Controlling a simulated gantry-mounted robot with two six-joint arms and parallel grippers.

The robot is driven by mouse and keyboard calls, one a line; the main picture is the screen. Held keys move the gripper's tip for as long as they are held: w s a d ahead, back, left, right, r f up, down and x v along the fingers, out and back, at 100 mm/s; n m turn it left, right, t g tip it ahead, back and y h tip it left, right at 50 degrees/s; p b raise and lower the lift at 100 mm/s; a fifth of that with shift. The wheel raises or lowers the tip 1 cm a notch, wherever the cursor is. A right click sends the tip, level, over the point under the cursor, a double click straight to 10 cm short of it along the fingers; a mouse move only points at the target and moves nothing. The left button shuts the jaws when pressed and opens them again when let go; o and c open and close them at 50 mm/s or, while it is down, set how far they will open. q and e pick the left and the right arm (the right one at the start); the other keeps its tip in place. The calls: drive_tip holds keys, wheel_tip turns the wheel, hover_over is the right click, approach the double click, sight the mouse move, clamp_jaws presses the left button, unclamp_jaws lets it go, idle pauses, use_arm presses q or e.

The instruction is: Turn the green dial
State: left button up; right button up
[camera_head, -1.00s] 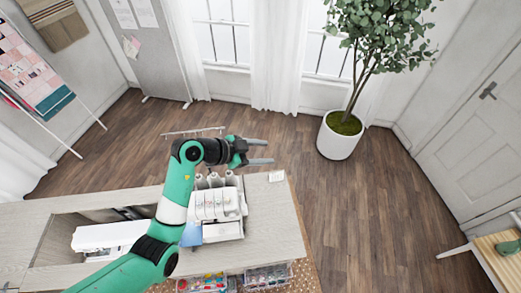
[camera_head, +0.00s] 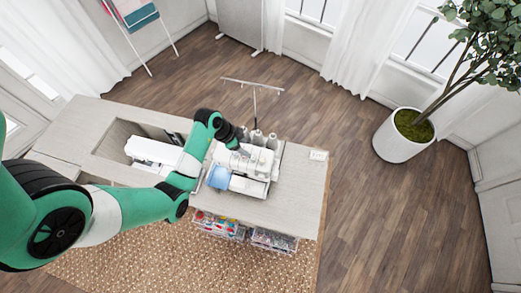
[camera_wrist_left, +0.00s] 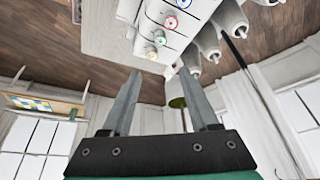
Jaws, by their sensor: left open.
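My right gripper is not in view.
The machine stands on the cabinet top (camera_head: 297,190), with thread cones (camera_head: 264,139) behind it. A second white machine (camera_head: 152,152) sits in a recess to the left. Clear drawers of supplies (camera_head: 218,225) are below. The top right of the machine is mostly bare.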

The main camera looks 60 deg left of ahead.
sight(253, 158)
use_arm(q)
drive_tip(key=shift+n, duration=0.3)
drive_tip(key=x, duration=0.3)
drive_tip(key=s+x, duration=0.1)
drive_tip(key=x, duration=0.3)
drive_tip(key=s+f+x, duration=0.1)
drive_tip(key=x, duration=0.3)
drive_tip(key=shift+w+a+f, duration=0.1)
drive_tip(key=shift+a+f, duration=0.1)
drive_tip(key=shift+a, duration=0.1)
clamp_jaws()
